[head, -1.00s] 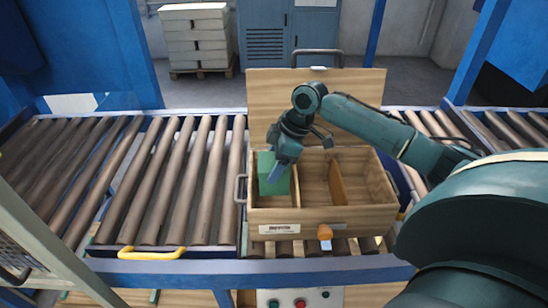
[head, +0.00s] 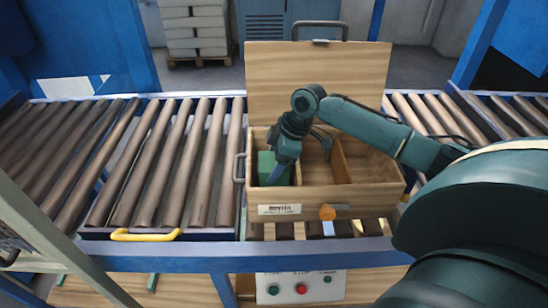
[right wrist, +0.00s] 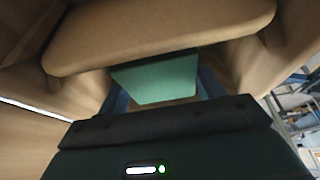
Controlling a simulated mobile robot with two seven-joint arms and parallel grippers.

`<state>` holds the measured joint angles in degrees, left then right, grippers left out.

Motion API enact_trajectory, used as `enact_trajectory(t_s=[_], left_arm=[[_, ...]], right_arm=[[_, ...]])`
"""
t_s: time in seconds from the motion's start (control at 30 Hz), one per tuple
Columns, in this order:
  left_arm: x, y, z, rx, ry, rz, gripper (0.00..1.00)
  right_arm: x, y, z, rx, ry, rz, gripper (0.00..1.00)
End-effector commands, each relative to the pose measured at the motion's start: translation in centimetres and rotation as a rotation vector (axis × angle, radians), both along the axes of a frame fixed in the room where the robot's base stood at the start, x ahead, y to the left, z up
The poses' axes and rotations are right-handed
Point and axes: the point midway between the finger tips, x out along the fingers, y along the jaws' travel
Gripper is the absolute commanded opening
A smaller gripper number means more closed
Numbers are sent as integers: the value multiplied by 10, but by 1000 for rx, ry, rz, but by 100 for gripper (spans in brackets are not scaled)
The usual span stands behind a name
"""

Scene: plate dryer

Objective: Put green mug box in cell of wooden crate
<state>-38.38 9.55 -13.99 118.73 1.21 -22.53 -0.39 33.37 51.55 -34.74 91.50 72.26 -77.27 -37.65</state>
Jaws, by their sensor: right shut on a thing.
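The green mug box (head: 267,165) is in the left cell of the open wooden crate (head: 365,200). My right gripper (head: 277,172) is shut on the box from its right side. In the right wrist view the green box (right wrist: 157,79) shows between the two blue fingers (right wrist: 160,90), with a wooden wall close in front of it. The bottom of the box is hidden, so I cannot tell whether it touches the crate floor. The left gripper is not in view.
The crate stands on a roller conveyor (head: 165,165) with its lid (head: 350,75) raised at the back. A divider (head: 341,162) separates the empty right cell. A panel with buttons (head: 301,287) is below the front rail.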

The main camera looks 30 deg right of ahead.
Motion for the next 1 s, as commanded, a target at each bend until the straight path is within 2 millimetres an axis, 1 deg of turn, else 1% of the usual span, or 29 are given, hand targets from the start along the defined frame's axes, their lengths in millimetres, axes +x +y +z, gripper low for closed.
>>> enact_trajectory(t_s=[0.13, 0.43, 0.47, 0.7, 0.77, 1.0], left_arm=[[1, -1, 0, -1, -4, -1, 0], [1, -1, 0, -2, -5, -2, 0], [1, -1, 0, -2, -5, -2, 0], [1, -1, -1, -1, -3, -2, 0], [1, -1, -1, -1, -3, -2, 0], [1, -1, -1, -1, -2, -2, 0]], right_arm=[[1, 0, -3, 1, -3, 0, 35], [1, 0, -4, 1, -3, 0, 35], [1, 0, -4, 1, -3, 0, 69], [0, 0, -4, 0, -1, 0, 88], [0, 0, -4, 0, -1, 0, 92], [0, -1, -4, 0, 1, 0, 92]])
